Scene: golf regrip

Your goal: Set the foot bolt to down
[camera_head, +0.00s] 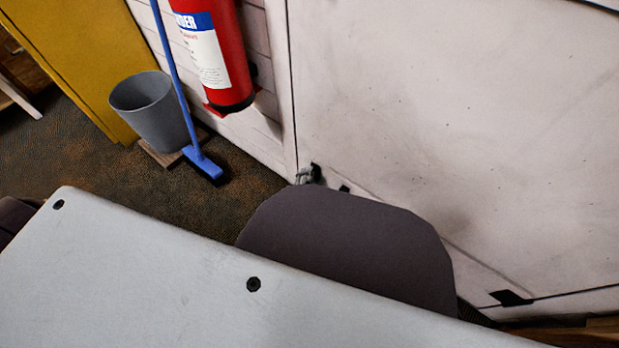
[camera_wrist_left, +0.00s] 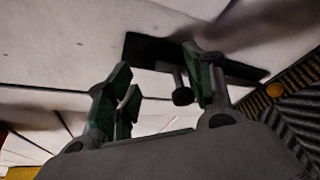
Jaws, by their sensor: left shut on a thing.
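The foot bolt (camera_wrist_left: 182,96) shows in the left wrist view as a dark knob on a short stem, against a black plate (camera_wrist_left: 150,47) on the pale panel. My left gripper (camera_wrist_left: 158,76) has green-padded fingers on either side of the knob, which lies closer to the right-hand finger. It is shut on the bolt. In the head view my left gripper (camera_head: 308,175) shows small and partly hidden at the foot of the white panel (camera_head: 450,120). Whether the bolt is up or down cannot be told. My right gripper is not in view.
A red fire extinguisher (camera_head: 222,60) hangs on the wall left of the panel. A blue broom (camera_head: 200,160) and a grey bin (camera_head: 155,110) stand beside a yellow cabinet (camera_head: 80,55). A black fitting (camera_head: 512,298) sits at the panel's lower right. Dark floor (camera_head: 90,165) is open at left.

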